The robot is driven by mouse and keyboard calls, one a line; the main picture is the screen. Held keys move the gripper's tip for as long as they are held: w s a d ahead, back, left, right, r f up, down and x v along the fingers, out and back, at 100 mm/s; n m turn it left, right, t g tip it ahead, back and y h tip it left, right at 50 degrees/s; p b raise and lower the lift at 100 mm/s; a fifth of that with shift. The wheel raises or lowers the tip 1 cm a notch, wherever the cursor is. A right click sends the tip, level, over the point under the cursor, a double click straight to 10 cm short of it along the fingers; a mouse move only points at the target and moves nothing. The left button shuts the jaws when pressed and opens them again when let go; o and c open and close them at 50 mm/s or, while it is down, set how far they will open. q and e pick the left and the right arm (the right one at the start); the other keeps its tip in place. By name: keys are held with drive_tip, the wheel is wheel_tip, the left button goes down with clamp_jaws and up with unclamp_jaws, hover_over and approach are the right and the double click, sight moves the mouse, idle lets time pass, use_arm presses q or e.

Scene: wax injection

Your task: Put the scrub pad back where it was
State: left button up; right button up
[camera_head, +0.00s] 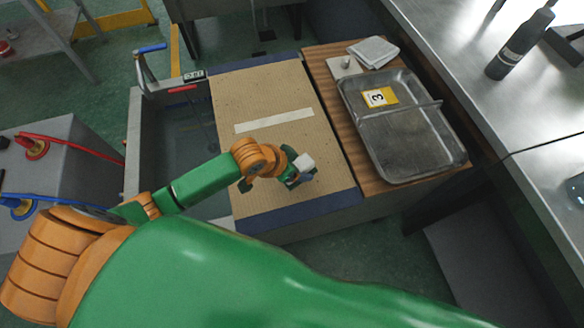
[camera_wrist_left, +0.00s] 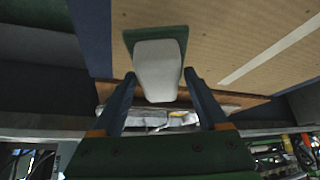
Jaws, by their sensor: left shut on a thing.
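The scrub pad (camera_head: 304,162) has a pale grey grip block on a green pad. It also shows in the left wrist view (camera_wrist_left: 157,68), between the two dark blue fingers. My left gripper (camera_head: 297,173) is shut on it, over the right part of the tan perforated board (camera_head: 265,105). I cannot tell whether the pad touches the board. A pale strip (camera_head: 274,121) lies across the board, beyond the gripper. The fingers hide part of the pad in the head view. My right gripper is not in view.
A metal tray (camera_head: 440,165) with a yellow label "3" (camera_head: 379,97) sits on the wooden top at right. Folded white cloths (camera_head: 373,52) and a small pale block (camera_head: 345,65) lie behind it. A sunken basin (camera_head: 165,135) is left of the board. A black bottle (camera_head: 519,44) stands on the steel bench.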

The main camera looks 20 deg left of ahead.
use_arm(q)
drive_tip(key=f, duration=0.1)
drive_tip(key=a+f, duration=0.1)
drive_tip(key=f, duration=0.1)
drive_tip(key=w+f+b, duration=0.1)
drive_tip(key=shift+a+f, duration=0.15)
drive_tip(key=shift+f, duration=0.35)
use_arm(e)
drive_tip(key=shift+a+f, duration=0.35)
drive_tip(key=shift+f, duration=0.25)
use_arm(q)
drive_tip(key=o, duration=1.2)
drive_tip(key=shift+s, duration=0.1)
drive_tip(key=shift+r, duration=0.1)
drive_tip(key=p+v, duration=0.2)
drive_tip(key=v, duration=1)
drive_tip(key=shift+p, duration=0.35)
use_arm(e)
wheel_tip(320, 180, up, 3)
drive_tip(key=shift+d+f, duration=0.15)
